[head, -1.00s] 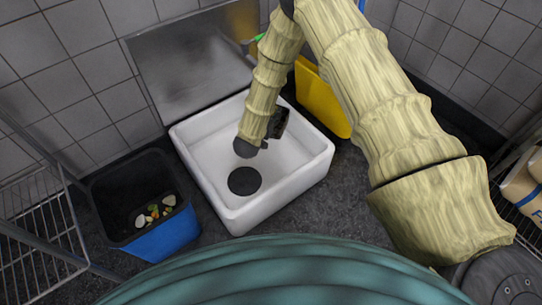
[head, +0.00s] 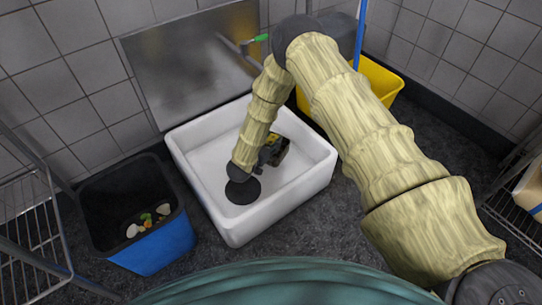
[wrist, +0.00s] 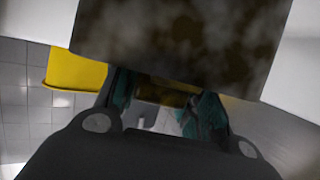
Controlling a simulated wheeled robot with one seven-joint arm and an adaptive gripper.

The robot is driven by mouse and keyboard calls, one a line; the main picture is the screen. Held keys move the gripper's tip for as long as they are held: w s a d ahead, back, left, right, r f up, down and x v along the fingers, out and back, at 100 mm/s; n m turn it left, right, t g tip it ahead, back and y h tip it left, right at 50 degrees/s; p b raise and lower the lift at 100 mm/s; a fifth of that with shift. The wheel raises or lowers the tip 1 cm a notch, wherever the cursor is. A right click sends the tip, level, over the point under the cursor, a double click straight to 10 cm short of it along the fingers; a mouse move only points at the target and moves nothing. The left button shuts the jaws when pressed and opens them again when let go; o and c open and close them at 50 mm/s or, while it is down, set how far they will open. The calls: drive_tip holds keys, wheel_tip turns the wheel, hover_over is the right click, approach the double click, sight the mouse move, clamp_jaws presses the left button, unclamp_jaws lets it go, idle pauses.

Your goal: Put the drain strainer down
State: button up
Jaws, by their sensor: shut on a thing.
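The drain strainer (head: 279,152) looks like a dark, boxy piece with yellowish-brown patches, at the end of my arm in the head view. In the wrist view its mottled dark face (wrist: 180,35) fills the top. My gripper (wrist: 163,103) has teal fingers on either side of a brownish part of it and is shut on it.
A blue bin (head: 158,246) with food scraps stands left of the sink, beside a wire rack (head: 35,235). A yellow bucket (head: 378,82) is behind it at the right. A metal panel (head: 190,62) rises behind the sink. Dark floor is open to the right.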

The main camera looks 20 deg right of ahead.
sight(274, 160)
drive_tip(key=shift+f+b, duration=1.25)
drive_tip(key=shift+f, duration=1.6)
drive_tip(key=shift+f, duration=0.15)
drive_tip(key=o, duration=1.3)
drive_tip(key=shift+c, duration=0.2)
drive_tip(key=shift+r, duration=0.2)
drive_tip(key=shift+s+a+r+p, duration=0.1)
drive_tip(key=shift+s+a+p, duration=0.1)
drive_tip(key=shift+a+p, duration=0.1)
drive_tip(key=p+v, duration=0.3)
drive_tip(key=v, duration=0.3)
drive_tip(key=shift+s+a, duration=0.25)
